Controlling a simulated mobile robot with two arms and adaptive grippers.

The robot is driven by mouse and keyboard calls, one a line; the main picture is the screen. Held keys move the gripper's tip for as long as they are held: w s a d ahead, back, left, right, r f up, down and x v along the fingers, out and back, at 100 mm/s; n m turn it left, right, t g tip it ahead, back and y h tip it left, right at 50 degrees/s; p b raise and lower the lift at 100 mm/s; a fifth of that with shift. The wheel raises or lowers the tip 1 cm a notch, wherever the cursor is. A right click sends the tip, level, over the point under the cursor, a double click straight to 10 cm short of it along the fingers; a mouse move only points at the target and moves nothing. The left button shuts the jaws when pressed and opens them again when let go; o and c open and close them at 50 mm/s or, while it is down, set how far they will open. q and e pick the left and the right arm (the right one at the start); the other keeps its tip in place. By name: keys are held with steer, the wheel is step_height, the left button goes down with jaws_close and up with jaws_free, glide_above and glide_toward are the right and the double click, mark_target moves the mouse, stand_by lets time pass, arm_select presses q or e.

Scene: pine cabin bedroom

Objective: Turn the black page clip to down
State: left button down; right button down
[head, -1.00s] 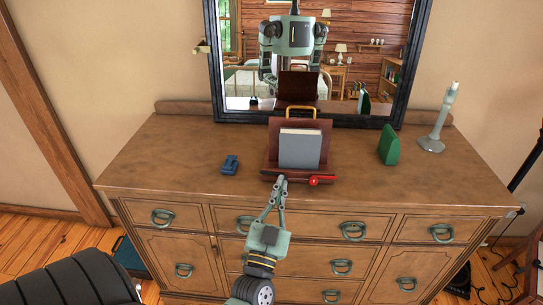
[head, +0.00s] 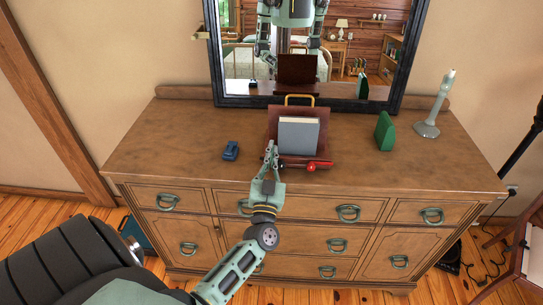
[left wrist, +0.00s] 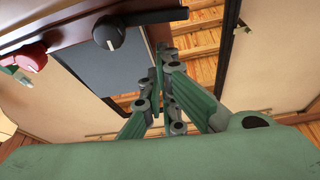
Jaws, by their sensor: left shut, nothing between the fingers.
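A dark wooden book stand (head: 270,131) with a brass handle stands on the dresser and holds a grey book (head: 298,136). The black page clip (left wrist: 110,35) shows in the left wrist view as a round knob on the stand's ledge. Its lever points right in that picture, along the ledge. In the head view I cannot make it out beside my gripper. A red clip (head: 312,167) sits on the ledge to the right. My left gripper (head: 270,148) is shut and empty in front of the stand's left side. In the left wrist view its fingertips (left wrist: 160,62) are near the black lever, apparently apart from it.
The wooden dresser top (head: 180,150) is mostly clear. A small blue object (head: 230,151) lies left of the stand. A green block (head: 384,131) and a pale candlestick (head: 433,112) stand to the right. A mirror (head: 345,60) rises behind.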

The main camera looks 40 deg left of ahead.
arm_select(q)
steer(key=shift+s+a+f, duration=0.1)
steer(key=shift+s+f, duration=0.05)
steer(key=shift+f, duration=0.7)
steer(key=shift+s+a+f+n+y+b, duration=0.15)
steer(key=shift+f+n+y+b, duration=0.15)
steer(key=shift+f+n+b, duration=0.35)
steer(key=shift+n+g, duration=0.3)
steer(key=shift+n, duration=0.35)
steer(key=shift+s+f, duration=0.1)
steer(key=shift+f, duration=0.05)
